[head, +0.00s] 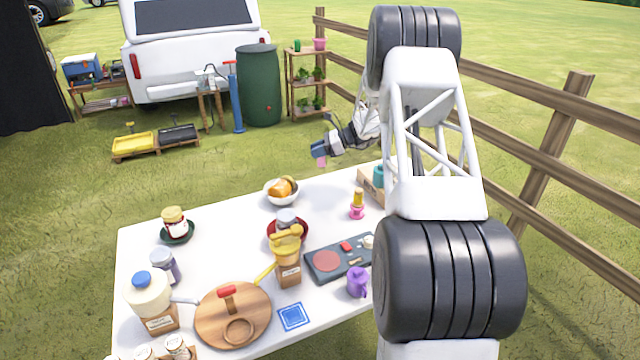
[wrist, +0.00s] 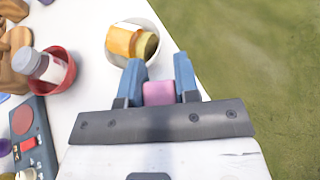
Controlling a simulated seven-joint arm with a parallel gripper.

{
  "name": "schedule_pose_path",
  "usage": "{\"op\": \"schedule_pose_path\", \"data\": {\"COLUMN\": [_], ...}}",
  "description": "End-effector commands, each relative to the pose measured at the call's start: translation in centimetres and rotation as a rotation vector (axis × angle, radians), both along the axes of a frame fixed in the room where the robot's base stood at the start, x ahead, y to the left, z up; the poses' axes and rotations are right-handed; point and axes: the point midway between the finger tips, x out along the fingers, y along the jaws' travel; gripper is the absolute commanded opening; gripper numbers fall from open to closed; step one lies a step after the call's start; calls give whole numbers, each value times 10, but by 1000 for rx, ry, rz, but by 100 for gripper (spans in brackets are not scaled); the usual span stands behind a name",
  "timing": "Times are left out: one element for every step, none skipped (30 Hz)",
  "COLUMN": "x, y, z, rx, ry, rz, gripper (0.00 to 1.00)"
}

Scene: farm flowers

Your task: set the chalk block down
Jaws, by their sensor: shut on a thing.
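The chalk block (wrist: 159,93) is a small pink block held between the two blue fingers of my gripper (wrist: 159,80) in the wrist view. My gripper (head: 318,152) is shut on it. In the head view the pink chalk block (head: 321,162) shows just below the fingertips. It is held in the air above the far edge of the white table (head: 240,193), clear of the tabletop. In the wrist view a white bowl (wrist: 150,32) with orange and yellow pieces lies just beyond the fingertips.
The white bowl (head: 282,198) stands near the table's far edge. Bare tabletop lies around the white bowl. A wooden fence (head: 530,95) runs at right.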

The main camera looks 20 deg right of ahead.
Motion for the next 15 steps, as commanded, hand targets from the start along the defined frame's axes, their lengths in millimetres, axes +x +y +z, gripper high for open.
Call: {"op": "schedule_pose_path", "data": {"x": [0, 0, 0, 0, 0, 0, 0, 0, 0, 0, 0, 0, 0, 0, 0], "y": [0, 0, 0, 0, 0, 0, 0, 0, 0, 0, 0, 0, 0, 0, 0], "z": [-4, -7, -12, -16, -20, -25, -29, -34, -39, -43, -47, -51, -54, -56, -58], "rx": [1, 1, 1, 1, 1, 1, 1, 1, 1, 1, 1, 1, 1, 1, 0], "ry": [2, 2, 2, 2, 2, 2, 3, 3, 2, 2, 2, 2, 2, 2, 1], "rz": [0, 0, 0, 0, 0, -1, -1, -1, -1, -1, -1, -1, -1, -1, 0], "gripper": [5, 5, 5, 5, 5, 5, 5, 5, 5, 5, 5, 5, 5, 5, 5]}}
